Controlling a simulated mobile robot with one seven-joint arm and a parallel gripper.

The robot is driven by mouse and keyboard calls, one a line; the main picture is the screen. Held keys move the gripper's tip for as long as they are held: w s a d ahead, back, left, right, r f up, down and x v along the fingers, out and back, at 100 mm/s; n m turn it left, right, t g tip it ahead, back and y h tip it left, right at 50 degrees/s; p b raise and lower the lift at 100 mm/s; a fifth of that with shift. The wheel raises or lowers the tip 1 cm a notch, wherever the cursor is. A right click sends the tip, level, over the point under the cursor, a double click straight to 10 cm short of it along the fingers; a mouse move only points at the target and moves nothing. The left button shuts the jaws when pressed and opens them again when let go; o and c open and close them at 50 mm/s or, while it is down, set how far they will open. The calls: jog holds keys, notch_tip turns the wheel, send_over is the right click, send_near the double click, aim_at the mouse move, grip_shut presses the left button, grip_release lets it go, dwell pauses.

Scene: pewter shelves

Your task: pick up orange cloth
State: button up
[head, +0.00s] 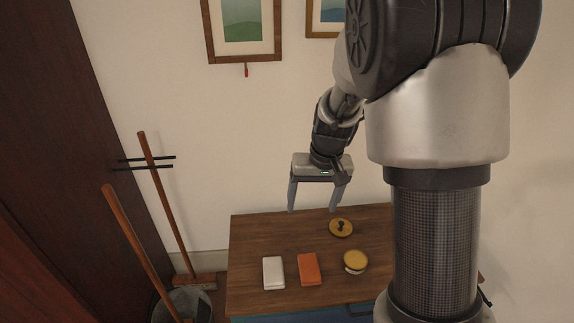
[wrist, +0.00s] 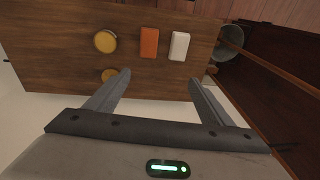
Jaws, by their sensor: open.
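The orange cloth (head: 308,269) is a folded rectangle lying flat on the wooden top of a low cabinet (head: 255,240). It also shows in the wrist view (wrist: 149,42), beyond the fingertips and near the middle. My gripper (head: 313,208) is open and empty, above the back part of the cabinet top. In the wrist view my gripper (wrist: 160,78) has its two fingers spread wide, pointing toward the cloths. The gripper is apart from the orange cloth, which is fully visible in both views.
A white folded cloth (head: 273,273) lies just left of the orange one. A round yellow-lidded item (head: 355,261) and a round item with a dark knob (head: 341,228) stand to its right. Brooms (head: 160,200) and a grey bucket (head: 190,304) stand left of the cabinet.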

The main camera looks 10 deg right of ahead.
jog(key=g+h, duration=0.1)
send_over(310, 266)
notch_tip(310, 266, down, 14)
jog(key=f+b, duration=0.1)
jog(key=f, duration=0.4)
jog(key=f+b, duration=0.1)
jog(key=f, duration=0.5)
jog(key=shift+s+a+b, duration=0.1)
jog(key=shift+s+b, duration=0.1)
jog(key=shift+b, duration=0.2)
jog(key=shift+w+f+b, duration=0.15)
jog(key=shift+f+b, duration=0.95)
jog(key=shift+f, duration=2.1)
jog(key=c, duration=1.1)
notch_tip(310, 266, up, 10)
jog(key=p, duration=0.3)
jog(key=shift+r, duration=0.1)
jog(key=o, duration=0.4)
jog(key=c, duration=0.3)
